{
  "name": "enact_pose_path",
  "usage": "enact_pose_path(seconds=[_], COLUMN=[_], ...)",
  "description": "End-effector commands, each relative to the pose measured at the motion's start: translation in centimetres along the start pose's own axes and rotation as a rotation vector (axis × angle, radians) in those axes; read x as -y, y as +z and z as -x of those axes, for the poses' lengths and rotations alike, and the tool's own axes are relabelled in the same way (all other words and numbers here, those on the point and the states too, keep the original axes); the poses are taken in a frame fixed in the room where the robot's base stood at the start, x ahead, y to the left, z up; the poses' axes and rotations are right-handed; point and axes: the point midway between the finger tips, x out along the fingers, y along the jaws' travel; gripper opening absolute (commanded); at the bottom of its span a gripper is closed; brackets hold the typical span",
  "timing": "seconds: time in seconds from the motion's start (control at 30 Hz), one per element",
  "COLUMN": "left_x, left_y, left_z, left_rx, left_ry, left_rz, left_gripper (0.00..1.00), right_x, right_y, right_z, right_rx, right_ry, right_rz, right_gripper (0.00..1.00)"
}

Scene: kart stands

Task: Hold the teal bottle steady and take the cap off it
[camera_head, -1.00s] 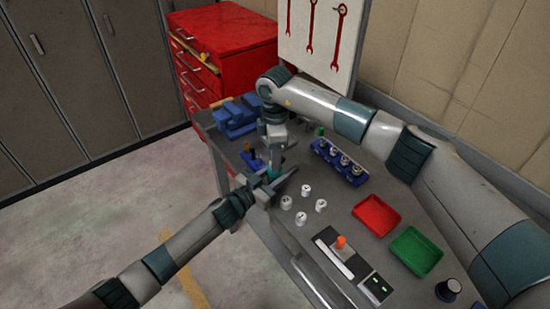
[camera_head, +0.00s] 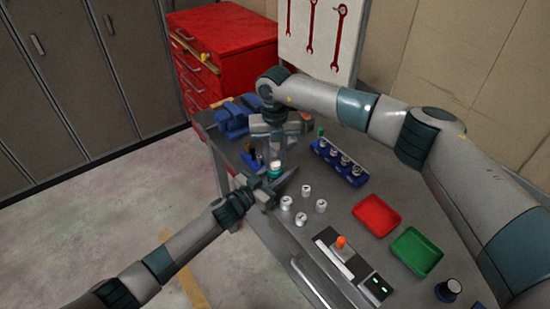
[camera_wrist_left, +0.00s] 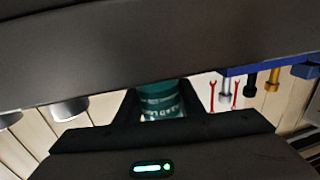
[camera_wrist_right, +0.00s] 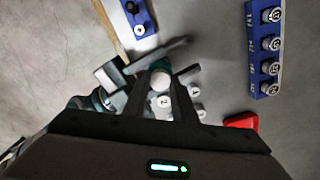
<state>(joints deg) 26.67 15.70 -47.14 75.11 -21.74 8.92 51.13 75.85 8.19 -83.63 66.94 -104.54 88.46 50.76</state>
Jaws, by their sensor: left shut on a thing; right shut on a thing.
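The teal bottle (camera_head: 273,173) stands near the left edge of the grey workbench, mostly hidden by my grippers. My left gripper (camera_head: 271,186) is shut around it from the side. The left wrist view shows the teal bottle (camera_wrist_left: 160,98) between the jaws. My right gripper (camera_head: 276,158) points down from above the bottle and is shut on the white cap (camera_wrist_right: 160,80), which shows between its fingertips in the right wrist view. A pale part shows at the bottle's top in the head view. I cannot tell whether the cap is still seated.
Several white numbered pieces (camera_head: 301,219) stand right of the bottle. A blue rack (camera_head: 340,163), a red tray (camera_head: 376,215) and a green tray (camera_head: 417,251) lie further right. A blue vise (camera_head: 237,117) sits behind. A panel with an orange knob (camera_head: 340,242) is in front.

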Motion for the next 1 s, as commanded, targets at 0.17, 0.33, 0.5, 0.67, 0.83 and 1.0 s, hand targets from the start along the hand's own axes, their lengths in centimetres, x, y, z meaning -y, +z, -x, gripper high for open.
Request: enact_pose_path(seconds=[0.17,0.33,0.5,0.67,0.83,1.0], left_x=[-0.12,-0.13,-0.14,-0.16,-0.16,-0.16], left_y=[0.03,0.04,0.04,0.04,0.05,0.05], left_z=[0.01,0.00,0.01,0.00,0.00,0.00], left_rx=[0.000,0.000,0.000,0.000,0.000,0.000], left_ry=[0.002,0.002,0.002,0.002,0.002,0.002], left_rz=[0.000,0.000,0.000,0.000,0.000,0.000], left_gripper=[0.00,0.00,0.00,0.00,0.00,0.00], right_x=[0.04,0.05,0.03,0.02,0.01,0.00], right_y=[0.10,0.11,0.10,0.07,0.07,0.08], right_z=[0.08,0.11,0.12,0.13,0.15,0.19], right_rx=[0.003,0.003,0.003,0.003,0.003,0.003], right_ry=[0.000,-0.002,-0.002,-0.002,-0.002,-0.003], right_rz=[0.270,0.532,0.795,1.041,1.303,1.565], right_gripper=[0.00,0.00,0.00,0.00,0.00,0.00])
